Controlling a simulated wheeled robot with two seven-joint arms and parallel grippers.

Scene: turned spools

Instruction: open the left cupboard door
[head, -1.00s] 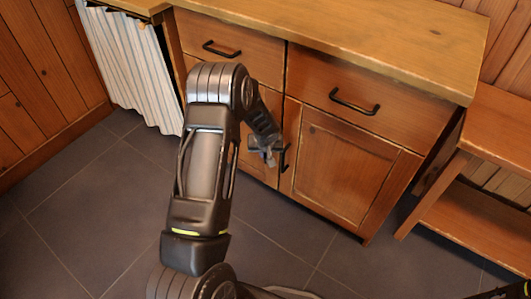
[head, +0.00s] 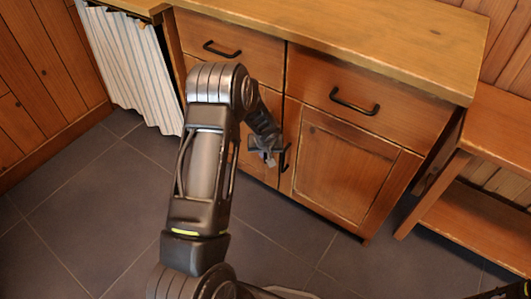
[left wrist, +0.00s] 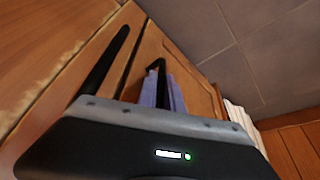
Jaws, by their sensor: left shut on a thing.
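The left cupboard door (head: 258,168) is a wooden panel below the left drawer, mostly hidden behind my left arm in the head view. It looks closed, flush with the front. My left gripper (head: 270,153) is at its right edge. In the left wrist view the door (left wrist: 188,72) shows with its black bar handle (left wrist: 158,65), and the bluish fingers of my left gripper (left wrist: 162,94) are shut on that handle. The right door's black handle (head: 287,157) is just right of the gripper, apart from the fingers; it also shows in the left wrist view (left wrist: 104,62). My right gripper is out of view.
The right door (head: 345,165) is closed, and two drawers with black handles sit above the doors. A striped curtain (head: 130,65) hangs at left. A wooden shelf bench (head: 490,130) stands at right. The tiled floor (head: 90,215) in front is clear.

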